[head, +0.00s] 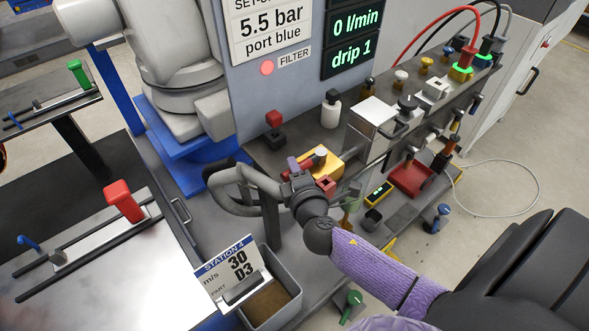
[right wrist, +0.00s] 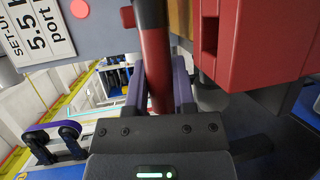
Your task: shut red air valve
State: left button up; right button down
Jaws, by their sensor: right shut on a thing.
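The red air valve has a red lever (head: 301,164) beside a yellow body (head: 327,164) on the grey bench, left of a silver block. A red block (head: 326,185) sits just in front of the yellow body. My right gripper (head: 296,168) is at the lever. In the right wrist view the lever (right wrist: 157,65) stands between the two purple fingers of my right gripper (right wrist: 158,92), which is shut on it. The red block (right wrist: 270,45) fills the right side there. The fingers hide part of the lever in the head view. My left gripper is not in view.
A silver block (head: 372,120) and a row of small knobs and fittings run along the bench. A grey bin (head: 275,300) with a Station 4 card (head: 232,272) is below.

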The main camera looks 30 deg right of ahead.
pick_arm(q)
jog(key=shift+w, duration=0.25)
pick_arm(e)
jog(key=shift+s+f, duration=0.1)
jog(key=shift+f, duration=0.05)
jog(key=shift+s+d+n+y, duration=0.1)
jog(key=shift+s+n+y, duration=0.25)
jog(key=shift+n+y, duration=0.4)
jog(key=shift+s+d+n+y, duration=0.1)
jog(key=shift+s+n+y, duration=0.25)
jog(key=shift+y, duration=0.3)
jog(key=shift+s+n+t+y+b, duration=0.2)
jog(key=shift+n+t+y+b, duration=0.15)
jog(key=shift+y, duration=0.35)
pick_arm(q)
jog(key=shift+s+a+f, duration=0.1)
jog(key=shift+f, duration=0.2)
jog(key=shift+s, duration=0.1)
pick_arm(e)
jog(key=shift+c, duration=2.2)
grip_release()
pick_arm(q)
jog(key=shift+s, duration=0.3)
